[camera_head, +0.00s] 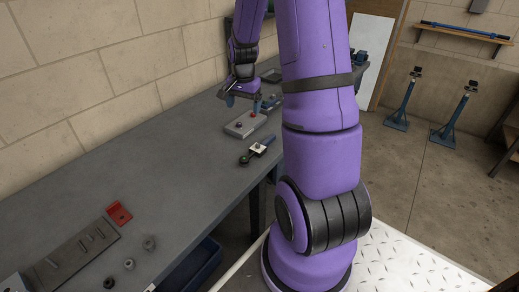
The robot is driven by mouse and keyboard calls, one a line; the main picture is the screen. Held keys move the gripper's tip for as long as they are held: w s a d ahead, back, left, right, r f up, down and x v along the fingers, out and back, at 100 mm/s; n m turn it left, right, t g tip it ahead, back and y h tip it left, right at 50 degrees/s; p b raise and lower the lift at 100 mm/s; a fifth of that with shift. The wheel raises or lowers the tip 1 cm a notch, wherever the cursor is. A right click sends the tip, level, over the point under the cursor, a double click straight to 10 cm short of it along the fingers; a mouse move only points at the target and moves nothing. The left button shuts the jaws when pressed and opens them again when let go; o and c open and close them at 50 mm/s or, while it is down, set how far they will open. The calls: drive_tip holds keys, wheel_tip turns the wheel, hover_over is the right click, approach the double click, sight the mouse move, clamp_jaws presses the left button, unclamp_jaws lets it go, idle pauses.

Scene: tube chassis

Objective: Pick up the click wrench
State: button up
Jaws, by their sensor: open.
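My gripper (243,103) is open and empty, pointing down above the workbench (160,150), close to the back wall. A short tool with a dark round end, a pale middle and a blue grip (257,149) lies on the bench near its front edge, below and right of my gripper and apart from it. A long blue bar-like tool (464,31) rests on the wooden wall shelf at the far right. I cannot tell for certain which of these is the click wrench. My purple arm hides part of the bench's far end.
A grey box with a red knob (245,123) stands on the bench just below my gripper. A red piece (119,214), a dark slotted plate (75,258) and small round parts (149,242) lie at the near end. Blue stands (404,100) are on the floor.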

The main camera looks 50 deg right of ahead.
sight(259, 145)
drive_tip(key=d+f+m, duration=0.1)
drive_tip(key=d+f, duration=0.1)
drive_tip(key=f, duration=0.3)
drive_tip(key=s+d+f+m, duration=0.1)
drive_tip(key=d+f, duration=0.1)
drive_tip(key=f, duration=0.2)
drive_tip(key=d+f+m, duration=0.1)
drive_tip(key=d+f, duration=0.1)
drive_tip(key=f, duration=0.3)
drive_tip(key=shift+s+f+g, duration=0.15)
drive_tip(key=shift+f+g, duration=0.15)
drive_tip(key=shift+f, duration=0.05)
drive_tip(key=f, duration=0.4)
drive_tip(key=shift+s+a, duration=0.15)
drive_tip(key=shift+s, duration=0.2)
drive_tip(key=shift+f, duration=0.6)
drive_tip(key=c, duration=1.3)
drive_tip(key=shift+r, duration=0.1)
